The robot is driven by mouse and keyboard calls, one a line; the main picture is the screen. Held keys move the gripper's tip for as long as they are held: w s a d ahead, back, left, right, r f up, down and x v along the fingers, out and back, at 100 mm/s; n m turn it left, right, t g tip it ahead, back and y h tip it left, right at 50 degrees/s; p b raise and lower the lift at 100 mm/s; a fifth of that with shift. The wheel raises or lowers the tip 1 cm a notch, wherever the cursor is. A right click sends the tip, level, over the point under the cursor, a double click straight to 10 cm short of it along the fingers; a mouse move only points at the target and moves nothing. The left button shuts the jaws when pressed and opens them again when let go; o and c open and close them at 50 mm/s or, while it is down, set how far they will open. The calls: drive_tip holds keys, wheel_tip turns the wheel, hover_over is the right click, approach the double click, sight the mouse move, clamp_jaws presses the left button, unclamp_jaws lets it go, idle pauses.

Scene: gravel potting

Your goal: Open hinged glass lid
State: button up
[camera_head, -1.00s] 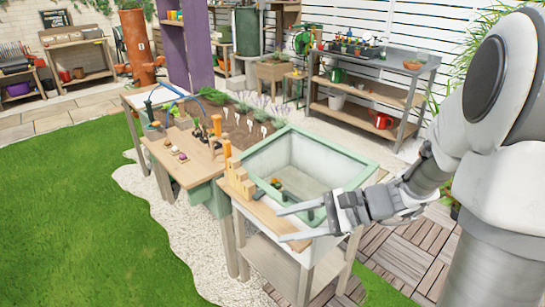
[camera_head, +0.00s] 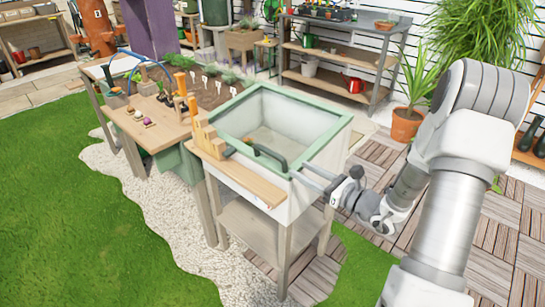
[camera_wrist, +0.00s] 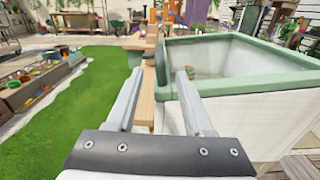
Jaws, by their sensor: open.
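A pale box with a green-framed glass lid (camera_head: 334,133) stands on a wooden stand. The lid looks shut, lying flat over the box, and the inside shows through the glass. A dark green bar handle (camera_head: 270,157) sits at the lid's front edge. My gripper (camera_head: 300,169) is open and empty, just right of the handle, by the box's front right corner. In the wrist view, the open fingers (camera_wrist: 157,76) point forward along the box's front side, with the green rim (camera_wrist: 240,86) to their right. Whether they touch the box cannot be told.
A wooden ledge (camera_head: 240,178) with stepped wooden blocks (camera_head: 206,139) runs along the box's front. A planting table (camera_head: 150,134) with tools stands to the left. A metal shelf (camera_head: 345,33) and a potted plant (camera_head: 405,125) are behind.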

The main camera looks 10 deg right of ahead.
sight(280, 159)
drive_tip(key=b+x, duration=0.1)
drive_tip(key=x, duration=1)
drive_tip(key=shift+w+a+b, duration=0.15)
drive_tip(key=shift+w+b, duration=0.05)
drive_tip(key=shift+b, duration=0.2)
clamp_jaws()
drive_tip(key=shift+s+f, duration=0.1)
idle(0.6)
